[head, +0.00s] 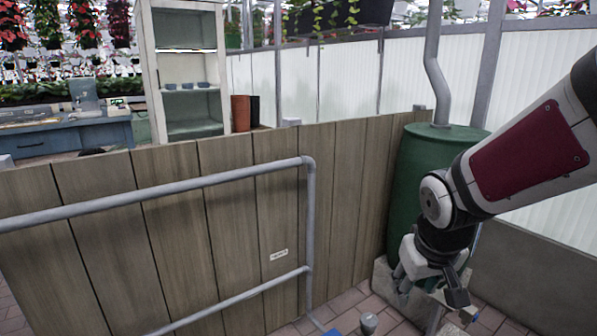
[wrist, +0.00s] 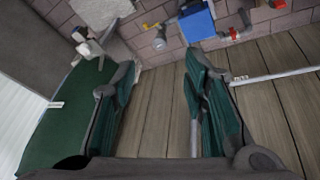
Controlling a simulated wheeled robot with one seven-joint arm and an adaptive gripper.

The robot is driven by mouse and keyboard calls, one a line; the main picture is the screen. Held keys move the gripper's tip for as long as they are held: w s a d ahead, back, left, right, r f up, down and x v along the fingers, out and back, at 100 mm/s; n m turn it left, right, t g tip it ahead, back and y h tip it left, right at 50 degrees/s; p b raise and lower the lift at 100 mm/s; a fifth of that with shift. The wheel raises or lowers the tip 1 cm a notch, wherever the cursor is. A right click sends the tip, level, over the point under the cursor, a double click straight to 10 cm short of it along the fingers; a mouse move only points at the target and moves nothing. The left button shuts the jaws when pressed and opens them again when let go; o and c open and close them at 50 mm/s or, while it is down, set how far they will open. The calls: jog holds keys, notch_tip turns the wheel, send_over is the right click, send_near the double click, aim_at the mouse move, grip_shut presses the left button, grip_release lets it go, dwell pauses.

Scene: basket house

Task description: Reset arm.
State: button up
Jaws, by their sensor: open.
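My gripper (head: 428,294) hangs at the right of the head view, at the end of my arm, pointing down. It is in front of a green barrel (head: 408,175). In the wrist view my gripper (wrist: 160,68) shows two dark green and grey fingers spread wide apart. Nothing is between them; wooden boards and brick paving show through the gap.
A wooden plank wall (head: 225,185) with a grey pipe rail (head: 160,193) fills the left and middle. A translucent white wall (head: 350,75) stands behind. Below lie a blue object (wrist: 196,22), a small grey object (wrist: 160,40) and a pale block (wrist: 100,10).

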jog(key=s+a+r+m+g+y, duration=0.1)
jog(key=s+r+g, duration=0.15)
jog(key=s, duration=1.25)
jog(key=s+a+r+m+g, duration=0.15)
jog(key=s+r, duration=0.25)
jog(key=s, duration=1)
notch_tip(320, 180, up, 36)
jog(key=n+t+p, duration=0.1)
jog(key=t+p, duration=0.3)
jog(key=p, duration=3.1)
jog(key=shift+d+r, duration=0.15)
jog(key=shift+d, duration=0.3)
jog(key=shift+w, duration=0.15)
